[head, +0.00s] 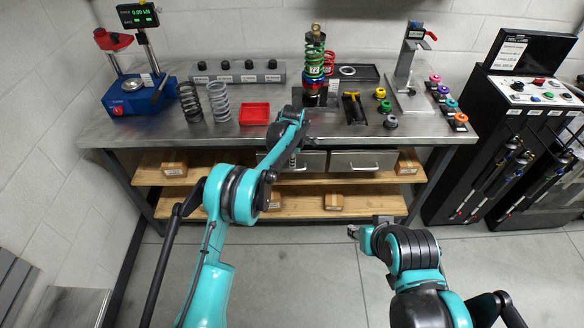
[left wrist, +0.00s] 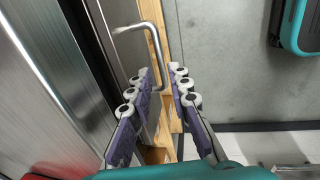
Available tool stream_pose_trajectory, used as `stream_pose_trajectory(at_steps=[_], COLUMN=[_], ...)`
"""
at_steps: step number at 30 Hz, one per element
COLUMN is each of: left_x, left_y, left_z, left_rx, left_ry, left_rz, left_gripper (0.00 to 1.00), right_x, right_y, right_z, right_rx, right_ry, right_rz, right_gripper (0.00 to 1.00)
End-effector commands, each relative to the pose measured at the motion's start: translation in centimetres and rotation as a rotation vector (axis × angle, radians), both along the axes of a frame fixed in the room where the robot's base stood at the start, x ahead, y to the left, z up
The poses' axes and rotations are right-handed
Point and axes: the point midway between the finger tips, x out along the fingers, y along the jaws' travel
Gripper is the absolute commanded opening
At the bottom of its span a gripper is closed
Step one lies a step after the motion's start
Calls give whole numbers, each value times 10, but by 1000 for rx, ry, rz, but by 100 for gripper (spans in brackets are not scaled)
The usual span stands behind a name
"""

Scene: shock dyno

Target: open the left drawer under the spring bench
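The left drawer (head: 313,161) is a grey metal front under the spring bench (head: 250,135), and it looks closed. My left forearm partly covers it. Its bar handle (left wrist: 150,38) is a bent metal rod in the left wrist view. My left gripper (head: 293,158) is at this handle. In the left wrist view, its two padded fingers (left wrist: 162,82) are apart, with the end of the handle between their tips; contact is not clear. My right gripper (head: 353,231) is low in front of the bench, away from the drawers; its fingers are too small to judge.
A matching right drawer (head: 365,161) sits beside the left one. Wooden shelves (head: 345,205) with small cardboard boxes lie below. Springs (head: 219,102), a red tray (head: 254,113) and a coilover (head: 314,70) stand on the bench. The floor in front is clear apart from my arms.

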Motion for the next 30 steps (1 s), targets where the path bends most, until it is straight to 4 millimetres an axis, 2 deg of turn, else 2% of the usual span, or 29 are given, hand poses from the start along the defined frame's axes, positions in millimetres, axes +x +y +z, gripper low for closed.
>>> stream_pose_trajectory(at_steps=[1, 3, 10, 20, 22, 23, 30], left_x=[2, 4, 9, 10, 10, 10, 10], left_y=[0, 0, 0, 0, 0, 0, 0], left_z=[-12, -24, -50, -53, -53, -53, -53], left_rx=[0, 0, -1, -1, -1, -1, -1], left_ry=[0, 0, -1, -1, -1, -1, -1], left_rz=[0, -1, -2, -2, -2, -2, -2], left_gripper=[19, 19, 19, 19, 3, 0, 0], right_x=[0, 0, 0, 0, 0, 0, 0], right_y=[0, 0, 0, 0, 0, 0, 0], right_z=[-6, -10, -19, -19, -19, -19, -19], right_rx=[0, 0, 0, 0, 0, 0, 0], right_ry=[0, 0, 0, 0, 0, 0, 0], right_rz=[0, 0, 0, 0, 0, 0, 0], right_gripper=[40, 40, 40, 40, 40, 40, 40])
